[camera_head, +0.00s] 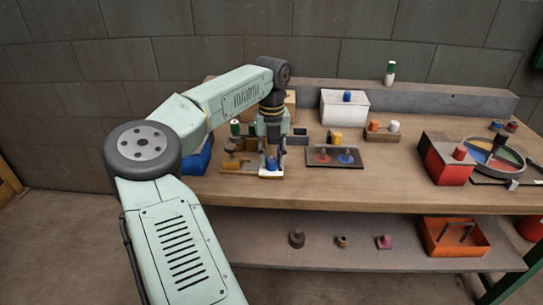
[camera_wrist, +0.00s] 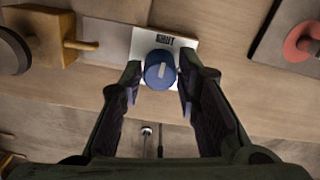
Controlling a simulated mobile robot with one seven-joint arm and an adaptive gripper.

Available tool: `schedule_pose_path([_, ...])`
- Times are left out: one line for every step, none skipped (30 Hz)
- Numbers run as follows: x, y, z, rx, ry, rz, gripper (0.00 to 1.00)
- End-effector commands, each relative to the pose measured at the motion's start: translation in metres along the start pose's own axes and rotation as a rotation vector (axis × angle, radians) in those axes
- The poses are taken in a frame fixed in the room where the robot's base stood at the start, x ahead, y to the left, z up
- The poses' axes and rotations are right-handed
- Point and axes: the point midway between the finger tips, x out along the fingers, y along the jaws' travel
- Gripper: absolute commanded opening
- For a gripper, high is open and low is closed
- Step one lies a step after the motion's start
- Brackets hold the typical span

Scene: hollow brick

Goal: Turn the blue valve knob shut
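The blue valve knob (camera_wrist: 160,70) stands on a white plate (camera_wrist: 138,45) with a dark printed label that seems to read SHUT. A pale line marks the knob's top, running roughly along the picture's vertical. My gripper (camera_wrist: 160,80) has one finger on each side of the knob, with narrow gaps showing; contact lower down cannot be made out. In the head view my gripper (camera_head: 271,152) points down over the blue knob (camera_head: 271,163) and its white plate (camera_head: 264,174) near the bench's front edge. The fingers partly hide the knob there.
A wooden block with a peg (camera_wrist: 62,35) stands close left of the plate. A dark board (camera_head: 334,163) with red and blue pieces lies to the right. A white box (camera_head: 344,108) and a red box (camera_head: 447,165) stand farther off. The bench's front edge (camera_head: 350,205) is near.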

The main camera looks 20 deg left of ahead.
Motion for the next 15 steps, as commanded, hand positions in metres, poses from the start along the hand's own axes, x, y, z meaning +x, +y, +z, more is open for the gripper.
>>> schedule_pose_path([0.0, -0.0001, 0.0, 0.0, 0.0, 0.0, 0.35])
schedule_pose_path([0.0, -0.0001, 0.0001, 0.0, 0.0, 0.0, 0.37])
schedule_pose_path([0.0, 0.0, 0.0001, 0.001, 0.0, 0.0, 0.4])
schedule_pose_path([0.0, 0.0, 0.0001, 0.001, 0.0, 0.0, 0.42])
schedule_pose_path([0.0, 0.0, 0.0001, 0.001, 0.0, 0.0, 0.44])
schedule_pose_path([0.0, 0.0, 0.0001, 0.001, 0.0, 0.0, 0.46])
schedule_pose_path([0.0, 0.0, 0.0001, 0.001, 0.0, 0.0, 0.46])
schedule_pose_path([0.0, 0.0, 0.0001, 0.001, 0.0, 0.0, 0.46])
schedule_pose_path([0.0, 0.0001, 0.0001, 0.001, 0.0, 0.0, 0.46])
schedule_pose_path([0.0, 0.0001, 0.0001, 0.001, 0.0, 0.0, 0.46])
schedule_pose_path([0.0, 0.0001, 0.0001, 0.001, 0.0, 0.0, 0.46])
schedule_pose_path([0.0, 0.0001, 0.0002, 0.001, -0.001, 0.0, 0.46])
schedule_pose_path([0.0, 0.0001, 0.0001, 0.001, -0.001, 0.0, 0.46])
schedule_pose_path([-0.0002, 0.0001, 0.0002, 0.001, -0.001, 0.0, 0.46])
schedule_pose_path([-0.0012, 0.0001, 0.0003, 0.001, -0.001, 0.0, 0.46])
